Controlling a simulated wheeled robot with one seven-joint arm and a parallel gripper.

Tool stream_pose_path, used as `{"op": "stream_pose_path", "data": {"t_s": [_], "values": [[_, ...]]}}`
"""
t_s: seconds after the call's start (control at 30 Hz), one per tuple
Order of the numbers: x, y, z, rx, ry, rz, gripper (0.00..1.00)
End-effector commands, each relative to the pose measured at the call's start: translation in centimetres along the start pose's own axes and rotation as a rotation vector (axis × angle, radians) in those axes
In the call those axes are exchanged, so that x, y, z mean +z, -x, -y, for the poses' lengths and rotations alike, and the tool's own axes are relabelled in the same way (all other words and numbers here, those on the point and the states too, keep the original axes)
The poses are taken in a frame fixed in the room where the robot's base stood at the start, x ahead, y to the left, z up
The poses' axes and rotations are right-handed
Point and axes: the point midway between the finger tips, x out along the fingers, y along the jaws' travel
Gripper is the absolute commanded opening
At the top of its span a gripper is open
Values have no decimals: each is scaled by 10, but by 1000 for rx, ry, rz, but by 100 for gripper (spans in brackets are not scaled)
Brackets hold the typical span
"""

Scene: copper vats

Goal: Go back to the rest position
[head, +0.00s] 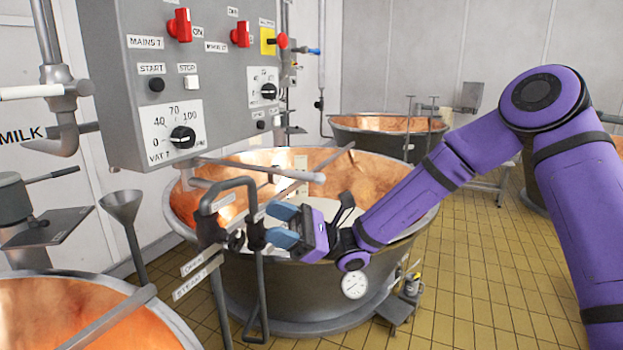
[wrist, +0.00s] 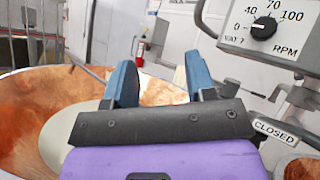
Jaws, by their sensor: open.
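My gripper (head: 283,226) is open, with nothing between its blue fingers. In the head view it is in front of the near copper vat (head: 185,215), beside the pipes and valve handles at the vat's left front. My purple arm reaches in from the right. In the wrist view the two fingers of my gripper (wrist: 160,82) stand apart, with the vat's copper wall (wrist: 20,110) behind and to the left. Whether any part of the gripper touches the pipes I cannot tell.
A grey control panel (head: 130,60) with red switches and dials hangs at upper left. Bent steam pipes (head: 262,290) stand close to my gripper. A gauge (head: 355,284) sits on the vat's front. Another vat (head: 60,310) is at lower left. Tiled floor (head: 490,285) is clear at right.

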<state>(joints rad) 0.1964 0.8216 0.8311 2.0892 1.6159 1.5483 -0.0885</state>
Motion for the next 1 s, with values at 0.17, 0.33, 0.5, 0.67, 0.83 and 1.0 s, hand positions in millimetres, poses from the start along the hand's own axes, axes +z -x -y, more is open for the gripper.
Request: {"op": "stream_pose_path", "data": {"t_s": [0.17,0.33,0.5,0.67,0.83,1.0], "values": [[12,-3,-29,191,46,-130,51],[24,2,-53,358,91,-254,51],[37,11,-74,515,139,-383,51],[52,24,-91,655,186,-505,51],[71,40,-105,793,241,-638,51],[93,58,-117,921,299,-771,51]]}}
